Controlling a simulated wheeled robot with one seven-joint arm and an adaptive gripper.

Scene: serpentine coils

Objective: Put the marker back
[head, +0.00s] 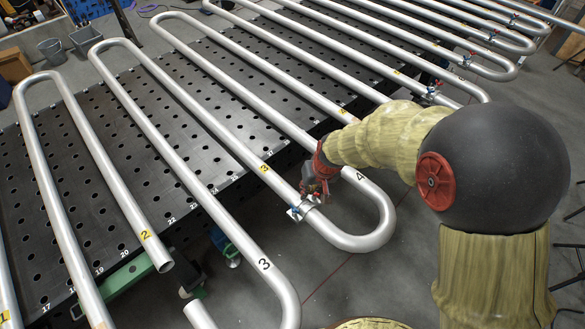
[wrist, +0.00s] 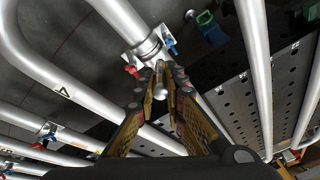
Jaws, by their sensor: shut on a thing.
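A silvery collar with red and blue knobs, which looks like the marker (head: 296,213), is at the pipe just beyond the yellow 3 label, before the U-bend. In the wrist view the collar (wrist: 149,50) appears at the pipe, with the red knob left and the blue knob right. I cannot tell whether it encircles the pipe fully or only touches it. My gripper (head: 312,195) is beside it, low over the pipe. In the wrist view my gripper's fingertips (wrist: 163,75) are closed on a short silvery rounded piece that seems to be the collar's stem.
Parallel silver serpentine pipes (head: 110,180) run over a black perforated table (head: 205,105). Other collars with coloured knobs sit on pipes farther back, including one collar (head: 432,92) behind my arm. Pipe bends overhang the table's edge. Grey floor (head: 365,285) lies open in front.

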